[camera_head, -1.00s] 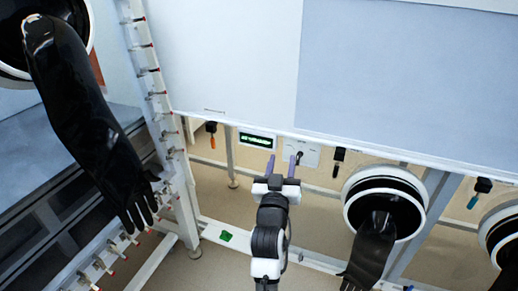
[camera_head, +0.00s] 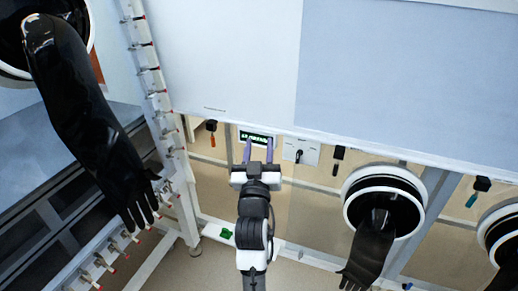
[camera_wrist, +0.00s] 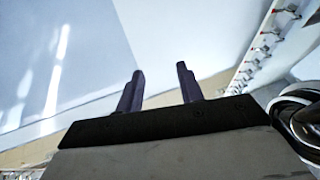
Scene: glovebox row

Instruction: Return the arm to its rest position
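My gripper (camera_head: 258,151) is in the middle of the head view, raised on my arm, with its two purple fingers pointing up the picture. The fingers are apart with nothing between them. In the wrist view my gripper (camera_wrist: 160,82) also shows two separate dark purple fingers and an empty gap. In the head view the fingertips overlap the lower edge of a small green-lit display (camera_head: 257,138); I cannot tell how far they are from it.
Black gloves hang from round ports at left (camera_head: 85,120) and right (camera_head: 372,245). A white panel with a black switch (camera_head: 300,151) is right of my gripper. A white post with red-tipped valves (camera_head: 160,110) stands left. A green scrap (camera_head: 226,233) lies low.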

